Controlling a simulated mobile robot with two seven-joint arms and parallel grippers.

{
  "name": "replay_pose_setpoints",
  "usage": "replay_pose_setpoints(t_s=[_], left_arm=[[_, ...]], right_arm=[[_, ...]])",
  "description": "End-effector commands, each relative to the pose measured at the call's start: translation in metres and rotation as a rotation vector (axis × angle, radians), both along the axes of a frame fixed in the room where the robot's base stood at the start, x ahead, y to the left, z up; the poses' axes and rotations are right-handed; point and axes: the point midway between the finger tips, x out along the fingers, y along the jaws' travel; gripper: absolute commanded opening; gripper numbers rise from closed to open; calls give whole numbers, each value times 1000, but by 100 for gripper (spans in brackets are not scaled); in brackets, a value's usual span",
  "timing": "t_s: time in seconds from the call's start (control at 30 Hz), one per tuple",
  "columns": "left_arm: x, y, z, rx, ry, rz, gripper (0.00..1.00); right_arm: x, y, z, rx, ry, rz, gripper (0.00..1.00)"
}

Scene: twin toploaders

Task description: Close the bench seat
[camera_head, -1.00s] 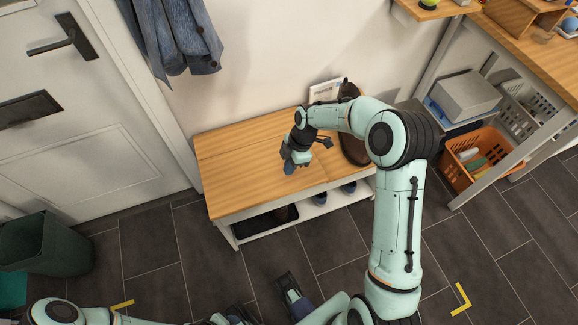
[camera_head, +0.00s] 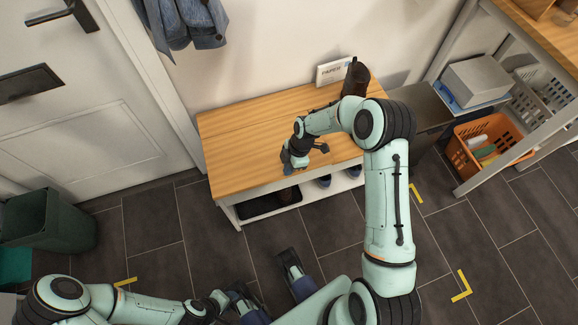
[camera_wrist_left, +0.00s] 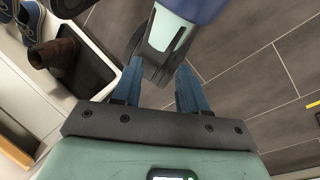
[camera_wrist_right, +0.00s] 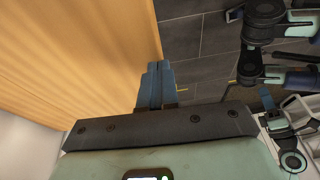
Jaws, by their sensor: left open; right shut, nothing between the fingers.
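The bench (camera_head: 250,135) has a light wooden seat that looks flat over its white body, against the wall in the head view. In the right wrist view the wooden seat (camera_wrist_right: 70,50) fills the left side. My right gripper (camera_head: 288,170) is shut and empty at the front edge of the seat, pointing down; whether it touches the wood is unclear. Its fingers (camera_wrist_right: 155,88) also show beside the wood edge. My left gripper (camera_wrist_left: 157,90) is open and empty, low over the floor in front of the bench.
A dark brown object (camera_head: 355,80) and a white sign (camera_head: 334,71) are at the seat's back right. Shoes (camera_head: 324,181) and a dark tray (camera_head: 262,207) are on the lower shelf. A green bin (camera_head: 45,220) stands left. An orange basket (camera_head: 485,143) is under the right-hand table.

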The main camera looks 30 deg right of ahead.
Motion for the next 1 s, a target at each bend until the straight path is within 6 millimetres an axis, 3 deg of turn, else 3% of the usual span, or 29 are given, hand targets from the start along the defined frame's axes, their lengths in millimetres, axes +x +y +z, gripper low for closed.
replay_pose_setpoints(t_s=[0.17,0.47,0.83,1.0], left_arm=[[4,2,-5,5,-9,4,43],[39,18,-34,49,-103,44,43],[39,18,-31,49,-104,43,43],[29,13,-22,38,-81,33,43]], right_arm=[[-2,0,-6,0,2,0,0],[-13,2,-48,0,4,-1,0],[-14,4,-48,1,6,-1,0],[-11,9,-33,2,4,1,0]])
